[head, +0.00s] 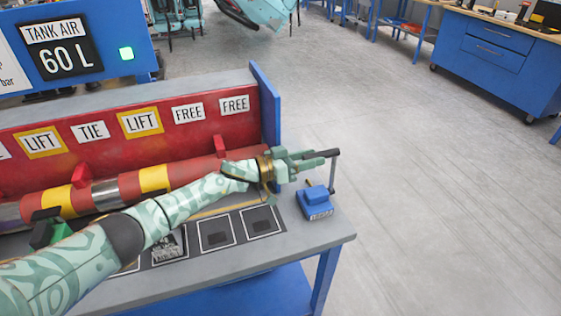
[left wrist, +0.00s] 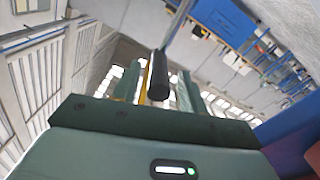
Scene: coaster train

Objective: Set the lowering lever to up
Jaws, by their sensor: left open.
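The lowering lever has a small blue base (head: 315,203) at the right end of the bench. A thin grey rod rises from it, nearly upright in the head view, to a black crosswise handle (head: 329,153). The label on the base is too small to read. My left gripper (head: 308,160) is open at the handle, its fingers pointing right. In the left wrist view the black handle (left wrist: 158,80) shows end-on between the two fingers, with the rod behind it. I cannot tell whether the fingers touch it. My right gripper is not in view.
The grey bench (head: 335,232) has a red rack panel (head: 190,139) with labels and a blue end plate (head: 266,110) behind my left wrist. A striped red and yellow cylinder (head: 128,185) lies along it. A green block (head: 50,230) is partly hidden by my arm. Open floor lies right.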

